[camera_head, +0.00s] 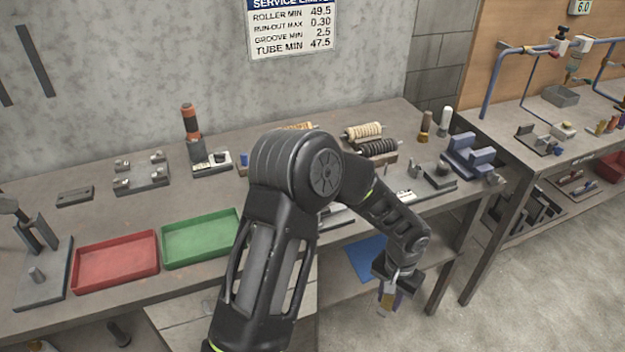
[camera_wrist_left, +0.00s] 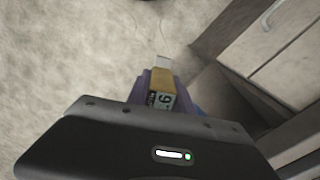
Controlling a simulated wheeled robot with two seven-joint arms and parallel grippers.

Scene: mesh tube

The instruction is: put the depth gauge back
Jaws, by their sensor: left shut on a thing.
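My left arm reaches across the middle of the head view, and my left gripper (camera_head: 389,288) hangs in front of the bench, over the floor and below the bench top. It is shut on the depth gauge (camera_head: 387,300), a small tan piece. In the left wrist view the depth gauge (camera_wrist_left: 162,80) shows a tan body, a small display with digits and a pale metal end pointing away. The purple fingers of my left gripper (camera_wrist_left: 160,92) are on both sides of it. My right gripper is in neither view.
The workbench (camera_head: 330,238) carries a red tray (camera_head: 115,262), a green tray (camera_head: 200,238), ribbed rollers (camera_head: 376,147) and a blue block (camera_head: 470,156). A blue sheet (camera_head: 366,258) lies below the bench top. A second bench with blue pipes (camera_head: 490,85) stands right. Floor is clear at bottom right.

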